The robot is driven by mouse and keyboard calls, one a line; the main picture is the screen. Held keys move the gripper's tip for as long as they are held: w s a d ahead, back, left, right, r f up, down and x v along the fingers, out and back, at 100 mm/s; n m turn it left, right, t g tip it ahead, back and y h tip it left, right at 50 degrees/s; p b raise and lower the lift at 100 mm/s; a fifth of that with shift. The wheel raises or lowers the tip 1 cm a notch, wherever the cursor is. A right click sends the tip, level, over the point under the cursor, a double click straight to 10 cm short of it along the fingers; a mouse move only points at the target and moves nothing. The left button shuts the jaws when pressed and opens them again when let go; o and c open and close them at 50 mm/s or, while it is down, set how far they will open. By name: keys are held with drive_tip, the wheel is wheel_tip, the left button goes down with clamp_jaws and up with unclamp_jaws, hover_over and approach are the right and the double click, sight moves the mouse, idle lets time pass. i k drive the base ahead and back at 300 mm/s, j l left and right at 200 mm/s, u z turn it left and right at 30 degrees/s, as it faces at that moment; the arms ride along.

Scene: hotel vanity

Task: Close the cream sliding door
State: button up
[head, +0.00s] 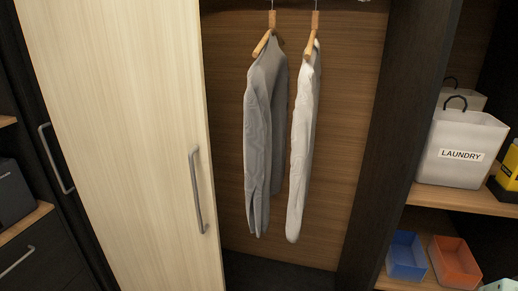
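The cream sliding door (122,130) stands on the left side of the wardrobe in the head view. It has a grey bar handle (198,190) near its right edge. The wardrobe opening to the right of the door is uncovered and shows the wooden back panel (345,140). A second grey bar handle (56,158) is on a dark surface at the door's left. My gripper is not in view.
A grey garment (265,140) and a white garment (303,145) hang in the opening. A dark upright (385,130) borders it on the right. Shelves beyond hold a laundry bag (460,150), a blue bin (407,256) and an orange bin (455,262).

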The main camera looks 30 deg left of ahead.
sight(121, 83)
drive_tip(key=u, duration=2.2)
drive_tip(key=i+j, duration=1.6)
drive_tip(key=i, duration=0.2)
